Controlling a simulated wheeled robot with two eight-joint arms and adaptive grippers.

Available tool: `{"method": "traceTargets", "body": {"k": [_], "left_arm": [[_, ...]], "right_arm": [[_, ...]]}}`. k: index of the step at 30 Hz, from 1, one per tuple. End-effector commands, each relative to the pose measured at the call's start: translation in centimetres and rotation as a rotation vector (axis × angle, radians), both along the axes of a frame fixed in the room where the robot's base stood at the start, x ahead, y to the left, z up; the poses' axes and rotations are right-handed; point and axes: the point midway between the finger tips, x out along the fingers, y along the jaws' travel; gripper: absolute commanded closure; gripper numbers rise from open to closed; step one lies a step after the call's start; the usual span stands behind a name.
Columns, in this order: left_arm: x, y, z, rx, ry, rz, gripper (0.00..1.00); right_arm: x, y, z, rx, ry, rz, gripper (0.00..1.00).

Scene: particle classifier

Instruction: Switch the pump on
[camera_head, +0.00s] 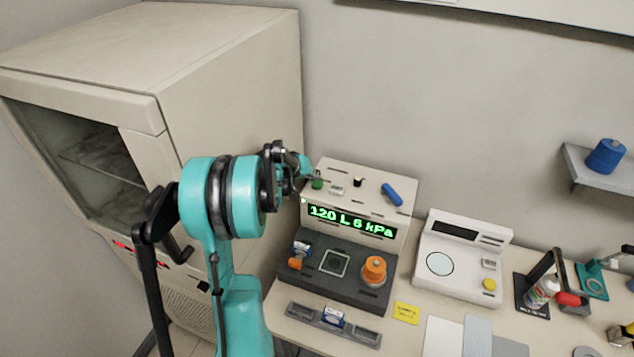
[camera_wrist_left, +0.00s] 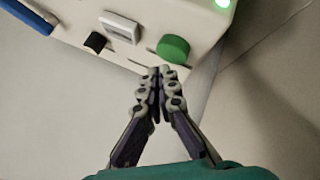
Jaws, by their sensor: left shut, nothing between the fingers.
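The pump unit (camera_head: 342,182) is a beige box with a dark front base, and its green display reads "120 L 6 kPa". A round green button (camera_head: 317,184) sits on its top at the left; it shows large in the left wrist view (camera_wrist_left: 173,48). My left gripper (camera_head: 312,176) is at that top left edge by the button. In the left wrist view its fingertips (camera_wrist_left: 159,72) are together, empty, and just below the green button; I cannot tell if they touch it. A green light (camera_wrist_left: 223,3) glows on the unit. My right gripper is not in view.
A black switch (camera_head: 358,182), a white rocker (camera_head: 337,190) and a blue handle (camera_head: 391,194) are also on the unit's top. A tall beige cabinet (camera_head: 230,90) stands left. A white scale-like device (camera_head: 462,257) stands right. A yellow note (camera_head: 406,313) lies in front.

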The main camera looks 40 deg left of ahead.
Motion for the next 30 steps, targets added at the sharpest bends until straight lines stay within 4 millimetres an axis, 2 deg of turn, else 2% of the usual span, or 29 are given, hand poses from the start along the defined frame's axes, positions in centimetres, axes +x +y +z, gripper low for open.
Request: {"method": "traceTargets", "body": {"k": [8,22,30], "left_arm": [[0.0,0.0,0.4,0.0,0.0,0.0,1.0],[0.0,0.0,4.9,0.0,0.0,0.0,1.0],[0.0,0.0,5.0,0.0,0.0,0.0,1.0]], "right_arm": [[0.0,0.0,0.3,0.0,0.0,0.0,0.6],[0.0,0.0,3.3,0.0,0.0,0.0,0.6],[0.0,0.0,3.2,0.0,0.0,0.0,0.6]]}}
